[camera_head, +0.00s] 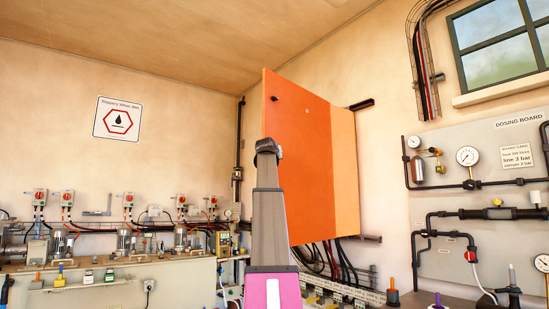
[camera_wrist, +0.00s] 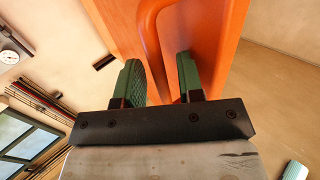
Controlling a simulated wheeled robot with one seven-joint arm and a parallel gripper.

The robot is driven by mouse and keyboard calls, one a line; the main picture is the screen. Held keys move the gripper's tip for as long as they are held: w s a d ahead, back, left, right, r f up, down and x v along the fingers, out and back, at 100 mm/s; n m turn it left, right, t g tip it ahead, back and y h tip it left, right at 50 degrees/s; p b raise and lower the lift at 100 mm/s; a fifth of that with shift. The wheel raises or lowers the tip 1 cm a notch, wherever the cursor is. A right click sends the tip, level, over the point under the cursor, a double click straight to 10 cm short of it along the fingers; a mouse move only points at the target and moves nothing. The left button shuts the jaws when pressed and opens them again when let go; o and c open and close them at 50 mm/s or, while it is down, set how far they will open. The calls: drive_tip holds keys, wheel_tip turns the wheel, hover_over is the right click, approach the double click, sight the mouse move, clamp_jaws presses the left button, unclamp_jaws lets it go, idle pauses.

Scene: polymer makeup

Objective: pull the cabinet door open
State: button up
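The orange cabinet (camera_head: 311,150) hangs near the room corner, its broad darker face toward me and a lighter narrow face (camera_head: 346,170) at its right. A gap shows beside the right finger; firm contact cannot be seen.
Cables hang below the cabinet. A bench with pumps and red switches (camera_head: 125,243) stands at the left. A dosing board (camera_head: 490,170) with pipes and gauges is on the right wall. Wall rails (camera_head: 362,104) show beside the cabinet.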

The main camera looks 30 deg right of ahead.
drive_tip(key=v, duration=1)
drive_tip(key=shift+s+a, duration=0.25)
